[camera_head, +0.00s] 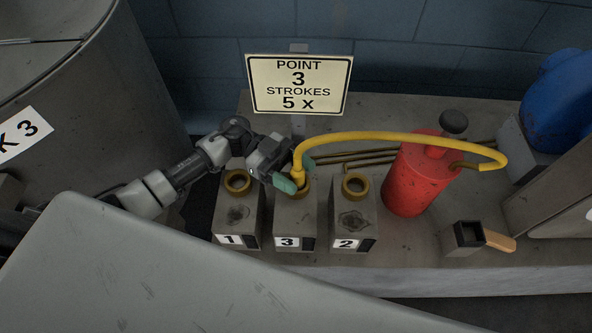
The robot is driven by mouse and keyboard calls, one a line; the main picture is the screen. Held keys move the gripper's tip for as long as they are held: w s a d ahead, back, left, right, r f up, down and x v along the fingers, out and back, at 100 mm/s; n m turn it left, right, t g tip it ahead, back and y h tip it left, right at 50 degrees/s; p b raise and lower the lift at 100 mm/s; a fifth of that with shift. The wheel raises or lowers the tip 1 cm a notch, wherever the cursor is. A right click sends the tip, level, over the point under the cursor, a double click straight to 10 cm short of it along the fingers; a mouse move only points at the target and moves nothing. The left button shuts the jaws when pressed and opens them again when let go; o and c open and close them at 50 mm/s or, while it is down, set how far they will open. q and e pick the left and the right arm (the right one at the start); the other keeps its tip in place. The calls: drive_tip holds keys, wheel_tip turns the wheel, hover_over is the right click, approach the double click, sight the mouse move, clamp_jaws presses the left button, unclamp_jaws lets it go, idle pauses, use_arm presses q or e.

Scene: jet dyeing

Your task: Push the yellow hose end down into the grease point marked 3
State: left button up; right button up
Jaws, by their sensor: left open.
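The yellow hose (400,137) arches from the red grease pump over to the block marked 3. Its yellow end (298,176) points down at the brass ring of the grease point marked 3 (294,217). It appears to be in or right at the ring; how deep it sits is hidden. My left gripper (297,174) comes in from the left with its green fingertips apart, one on each side of the hose end. I cannot tell whether either fingertip touches it. My right gripper is not in view.
Grease points marked 1 (238,213) and 2 (354,212) stand close on either side, with open brass rings. A sign (298,84) reads point 3, strokes 5 x. The red pump (420,175) stands right, near a dark box with an orange handle (477,238). A grey panel (180,280) fills the foreground.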

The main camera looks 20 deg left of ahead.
use_arm(q)
drive_tip(key=shift+a+r, duration=0.1)
drive_tip(key=shift+r, duration=0.05)
drive_tip(key=v, duration=0.3)
drive_tip(key=b+v, duration=0.1)
drive_tip(key=v, duration=0.8)
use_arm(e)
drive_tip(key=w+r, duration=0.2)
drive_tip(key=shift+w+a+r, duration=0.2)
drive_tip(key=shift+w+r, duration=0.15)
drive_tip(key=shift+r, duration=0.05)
